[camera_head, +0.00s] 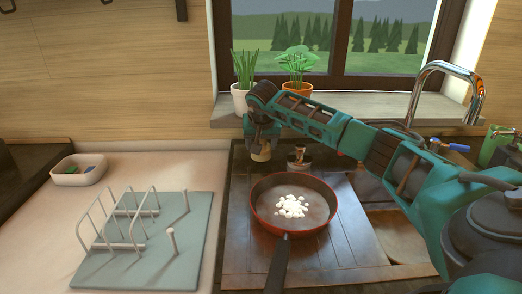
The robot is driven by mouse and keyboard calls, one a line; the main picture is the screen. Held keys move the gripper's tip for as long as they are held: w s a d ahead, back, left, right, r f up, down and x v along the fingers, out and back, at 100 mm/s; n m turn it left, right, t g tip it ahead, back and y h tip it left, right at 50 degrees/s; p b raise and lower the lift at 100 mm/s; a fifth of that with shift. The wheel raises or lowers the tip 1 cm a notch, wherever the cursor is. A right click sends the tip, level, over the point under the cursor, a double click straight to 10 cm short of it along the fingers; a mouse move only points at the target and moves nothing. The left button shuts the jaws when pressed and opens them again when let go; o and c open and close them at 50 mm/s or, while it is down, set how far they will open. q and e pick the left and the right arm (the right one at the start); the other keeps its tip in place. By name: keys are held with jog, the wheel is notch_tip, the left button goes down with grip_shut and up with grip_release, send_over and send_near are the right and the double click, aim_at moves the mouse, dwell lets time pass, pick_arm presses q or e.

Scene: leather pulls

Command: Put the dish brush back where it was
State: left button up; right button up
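My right arm reaches in from the right across the back of the counter. Its gripper (261,138) points down at the back left of the sink unit, left of a small metal cup (299,156). A small beige piece (260,153) shows at the gripper's lower end. I cannot tell whether it is part of the dish brush, and the fingers are too small and dark to read. No dish brush can be clearly made out. My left gripper is not in view.
A red pan (265,222) with white bits (291,207) sits on the dark drainboard (243,250). A white dish rack (125,222) stands on a teal mat (188,265). A white tub (64,178) is at left. Potted plants (297,89) line the sill; a faucet (433,69) rises at right.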

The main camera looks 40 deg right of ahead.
jog(key=shift+f, duration=1.2)
jog(key=shift+f, duration=0.15)
jog(key=o, duration=0.9)
jog(key=shift+c, duration=0.2)
jog(key=shift+s+a+r, duration=0.1)
jog(key=shift+r, duration=0.35)
jog(key=v, duration=1.1)
jog(key=shift+r, duration=0.2)
